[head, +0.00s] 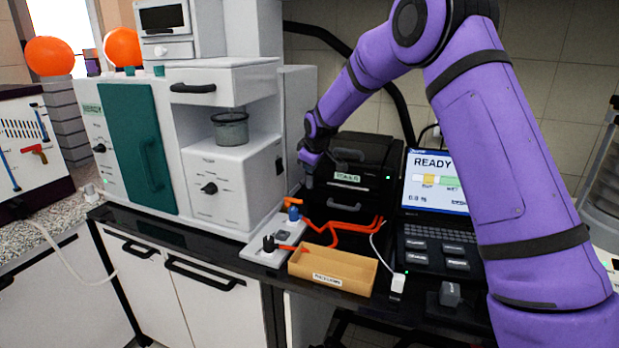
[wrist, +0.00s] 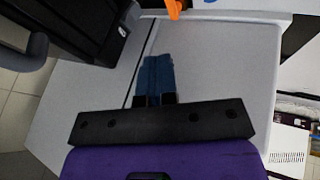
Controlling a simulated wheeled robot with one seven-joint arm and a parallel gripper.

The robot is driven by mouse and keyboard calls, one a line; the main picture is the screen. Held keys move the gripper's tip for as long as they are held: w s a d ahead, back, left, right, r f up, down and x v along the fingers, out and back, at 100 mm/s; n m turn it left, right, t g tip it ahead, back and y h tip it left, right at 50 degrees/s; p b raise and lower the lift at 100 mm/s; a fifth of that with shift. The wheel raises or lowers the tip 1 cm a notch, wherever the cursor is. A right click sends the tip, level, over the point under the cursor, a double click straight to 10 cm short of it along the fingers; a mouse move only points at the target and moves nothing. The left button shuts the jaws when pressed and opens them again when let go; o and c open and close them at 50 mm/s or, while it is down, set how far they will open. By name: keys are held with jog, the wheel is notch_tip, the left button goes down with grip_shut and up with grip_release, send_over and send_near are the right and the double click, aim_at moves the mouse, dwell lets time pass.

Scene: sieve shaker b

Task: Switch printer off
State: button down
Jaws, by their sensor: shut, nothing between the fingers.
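The printer looks to be the black box (head: 372,155) on the bench, left of the laptop, with a pale label and a small green light on its front. Part of a black body, likely the same printer (wrist: 85,25), shows at the upper left of the wrist view. My gripper (head: 308,184) is at the printer's left front side, pointing down. In the wrist view my gripper's blue fingers (wrist: 157,72) are together with nothing between them, over a pale grey surface. I cannot tell whether they touch anything. No power switch can be made out.
A power strip (head: 262,240) with plugs and orange cables lies in front of the printer. A tan tray (head: 332,270) sits beside it. The laptop (head: 434,190) reading READY stands right. The white shaker machine (head: 235,180) stands left. My purple arm crosses the right side.

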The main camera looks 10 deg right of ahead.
send_near(308, 184)
notch_tip(308, 184, down, 5)
jog(key=a, duration=0.3)
jog(key=shift+w+d+f, duration=0.45)
jog(key=shift+w+d, duration=0.35)
jog(key=shift+w+d+f, duration=0.25)
jog(key=shift+w+d, duration=0.1)
jog(key=shift+w, duration=0.25)
jog(key=shift+w+d+f, duration=0.1)
jog(key=shift+r, duration=0.8)
